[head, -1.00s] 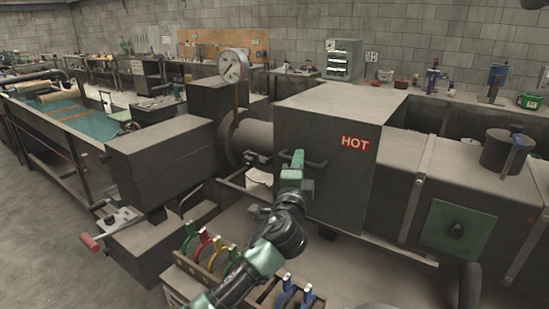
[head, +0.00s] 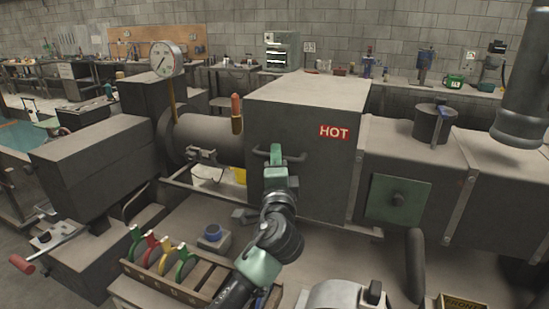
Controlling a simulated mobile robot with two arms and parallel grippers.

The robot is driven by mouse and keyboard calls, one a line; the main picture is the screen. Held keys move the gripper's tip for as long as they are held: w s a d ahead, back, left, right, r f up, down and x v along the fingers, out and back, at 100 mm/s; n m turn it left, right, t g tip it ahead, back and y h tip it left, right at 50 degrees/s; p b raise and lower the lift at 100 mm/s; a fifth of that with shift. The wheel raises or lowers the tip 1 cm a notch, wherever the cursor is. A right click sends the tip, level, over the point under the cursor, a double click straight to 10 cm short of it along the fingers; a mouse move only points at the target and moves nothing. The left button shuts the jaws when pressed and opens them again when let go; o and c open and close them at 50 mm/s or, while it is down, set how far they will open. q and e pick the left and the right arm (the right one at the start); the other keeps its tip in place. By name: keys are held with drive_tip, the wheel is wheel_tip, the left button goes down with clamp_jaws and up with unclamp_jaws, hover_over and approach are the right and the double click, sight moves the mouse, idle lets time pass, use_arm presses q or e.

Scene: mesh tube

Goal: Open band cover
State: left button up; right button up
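The band cover (head: 300,180) is a large dark grey box with a red HOT label, in the middle of the head view. It sits closed over the machine's barrel. A dark bar handle (head: 261,153) is on its front face, near the left edge. My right gripper is out of view.
A rack (head: 200,288) with several coloured clamp-like rings stands below left of my arm. A pressure gauge (head: 163,58) rises at the left. A lever with a red grip (head: 22,264) sticks out lower left. A grey cylinder (head: 523,75) hangs at the upper right.

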use_arm(q)
drive_tip(key=s+f+b, duration=0.1)
drive_tip(key=s, duration=0.6)
drive_tip(key=shift+s+d+f+b, duration=0.15)
drive_tip(key=shift+s+d+b, duration=0.1)
drive_tip(key=shift+s+b, duration=0.15)
drive_tip(key=shift+f, duration=0.1)
